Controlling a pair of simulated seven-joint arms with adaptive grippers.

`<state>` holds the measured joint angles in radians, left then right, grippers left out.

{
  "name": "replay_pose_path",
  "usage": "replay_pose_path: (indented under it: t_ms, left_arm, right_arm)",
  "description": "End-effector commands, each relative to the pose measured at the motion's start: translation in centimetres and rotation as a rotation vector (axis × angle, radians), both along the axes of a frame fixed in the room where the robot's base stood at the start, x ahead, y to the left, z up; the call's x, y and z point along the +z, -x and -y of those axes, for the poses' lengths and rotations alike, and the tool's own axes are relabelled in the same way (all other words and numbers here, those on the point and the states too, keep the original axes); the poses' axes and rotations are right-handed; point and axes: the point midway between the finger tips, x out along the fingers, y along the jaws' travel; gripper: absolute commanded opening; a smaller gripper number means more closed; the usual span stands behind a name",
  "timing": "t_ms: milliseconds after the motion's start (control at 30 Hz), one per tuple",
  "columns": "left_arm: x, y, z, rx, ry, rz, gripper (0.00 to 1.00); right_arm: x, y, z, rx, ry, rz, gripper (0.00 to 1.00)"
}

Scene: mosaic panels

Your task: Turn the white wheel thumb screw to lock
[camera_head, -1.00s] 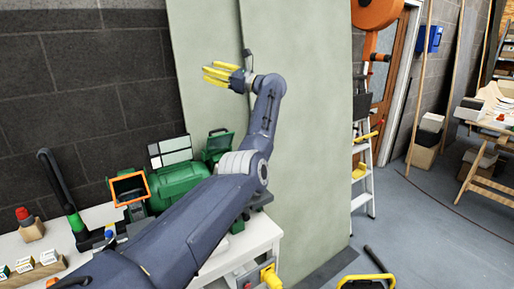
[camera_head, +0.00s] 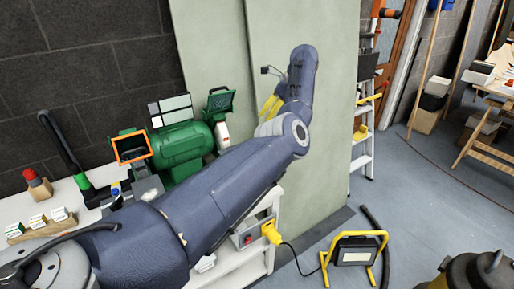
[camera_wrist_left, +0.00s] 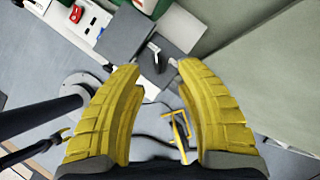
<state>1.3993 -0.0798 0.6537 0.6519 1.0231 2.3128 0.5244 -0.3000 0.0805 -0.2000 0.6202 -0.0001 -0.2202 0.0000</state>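A green bench grinder (camera_head: 183,145) stands on the white bench, with an orange-framed shield (camera_head: 117,147) on its left and a green-framed shield (camera_head: 219,104) on its right. A white part (camera_head: 222,134), possibly the white wheel, shows below the right shield. I cannot make out the thumb screw. My left gripper (camera_head: 270,106) is raised right of the grinder, in front of the pale green panel and apart from both. The left wrist view shows its yellow fingers (camera_wrist_left: 160,72) spread with nothing between them. My right gripper is not in view.
My left arm covers much of the white bench (camera_head: 262,218). Small labelled boxes (camera_head: 39,221) and a red-topped block (camera_head: 38,186) sit at the bench's left. A yellow work light (camera_head: 354,252) stands on the floor. A ladder (camera_head: 364,150) leans behind the panel.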

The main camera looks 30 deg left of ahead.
Motion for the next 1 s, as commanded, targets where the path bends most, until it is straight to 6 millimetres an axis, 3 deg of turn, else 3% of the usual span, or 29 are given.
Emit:
replay_pose_path:
  t_ms: [167, 367, 1000]
  left_arm:
    - [-0.4, 0.3, 1.2, 0.053, 0.124, 0.026, 0.34]
    - [-1.6, 0.5, 1.1, 0.065, 0.154, 0.031, 0.34]
    - [-11.7, 2.0, -2.9, 0.063, 0.149, 0.03, 0.34]
  right_arm:
    - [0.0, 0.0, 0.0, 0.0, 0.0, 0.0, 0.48]
    - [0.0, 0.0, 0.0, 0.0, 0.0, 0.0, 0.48]
    - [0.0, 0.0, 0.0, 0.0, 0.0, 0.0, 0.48]
